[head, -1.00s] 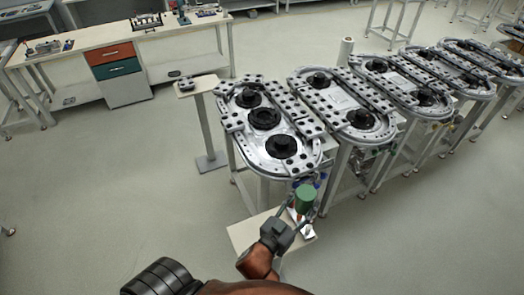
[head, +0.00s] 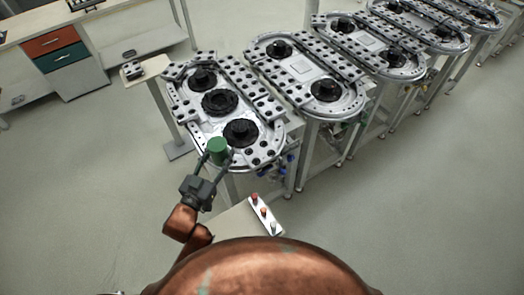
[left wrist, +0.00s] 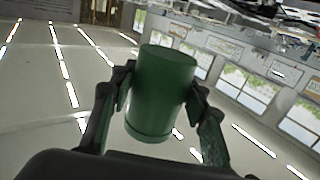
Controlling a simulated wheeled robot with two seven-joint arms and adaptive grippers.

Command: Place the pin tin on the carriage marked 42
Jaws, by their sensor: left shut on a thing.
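A green cylindrical tin (head: 217,147) is held by my left gripper (head: 217,158) at the near left end of the nearest ring track (head: 188,115). In the left wrist view the tin (left wrist: 162,92) fills the middle, with the fingers on both sides of it. In the head view the tin overlaps the track's edge; I cannot tell whether it touches anything there. The light grey perforated blocks on the track (head: 262,108) may be carriages. No number can be read on them, so I cannot tell which is 42. My right gripper is not in view.
Several more oval tracks (head: 312,62) stand in a row to the back right. A small stand (head: 150,67) is left of the nearest track. A panel with coloured buttons (head: 265,214) lies below the nearest track. A workbench with drawers (head: 55,45) is at the far left.

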